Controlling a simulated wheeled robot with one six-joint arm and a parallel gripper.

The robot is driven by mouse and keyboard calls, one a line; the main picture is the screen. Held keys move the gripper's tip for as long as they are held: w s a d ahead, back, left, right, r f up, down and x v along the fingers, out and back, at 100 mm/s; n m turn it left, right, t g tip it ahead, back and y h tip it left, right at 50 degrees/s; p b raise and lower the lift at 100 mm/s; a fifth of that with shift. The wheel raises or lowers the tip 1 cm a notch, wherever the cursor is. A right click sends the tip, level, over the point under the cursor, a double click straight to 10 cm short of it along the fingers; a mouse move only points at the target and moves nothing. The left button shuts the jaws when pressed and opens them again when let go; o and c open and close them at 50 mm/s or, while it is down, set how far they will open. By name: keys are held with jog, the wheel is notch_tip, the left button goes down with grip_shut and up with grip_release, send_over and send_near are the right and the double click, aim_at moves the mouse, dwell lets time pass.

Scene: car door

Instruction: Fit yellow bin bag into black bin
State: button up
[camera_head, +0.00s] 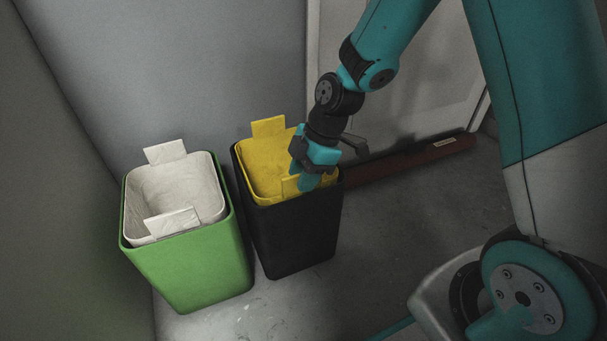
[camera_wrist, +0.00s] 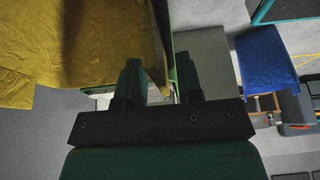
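The black bin (camera_head: 298,233) stands on the floor, right of the middle of the corner. The yellow bin bag (camera_head: 264,165) sits inside it, with one tab standing at the back rim and another at the front rim. My gripper (camera_head: 305,182) points down at the front right of the bag, beside the front tab. In the wrist view the fingers of my gripper (camera_wrist: 158,82) are apart. The yellow bag (camera_wrist: 85,50) fills the upper left there, and its edge shows between the fingers. Whether a finger touches it cannot be told.
A green bin (camera_head: 194,268) with a white bag (camera_head: 178,188) stands close on the left. A wall is behind both bins. A brown-red beam (camera_head: 410,160) lies on the floor along the door at right. The wrist view shows a blue object (camera_wrist: 265,62) at the upper right.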

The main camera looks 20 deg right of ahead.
jog(key=p+v, duration=0.6)
jog(key=v, duration=0.6)
jog(key=s+a+r+m, duration=0.4)
jog(key=s+r+m, duration=0.1)
jog(key=s, duration=0.5)
jog(key=s+a+r+m, duration=0.5)
jog(key=s+r, duration=0.3)
jog(key=s, duration=0.2)
jog(key=shift+m, duration=0.5)
jog(key=shift+w+r, duration=0.1)
jog(key=shift+r, duration=0.15)
notch_tip(320, 180, up, 47)
jog(key=p, duration=4.7)
jog(key=shift+p, duration=0.3)
jog(key=shift+r, duration=0.1)
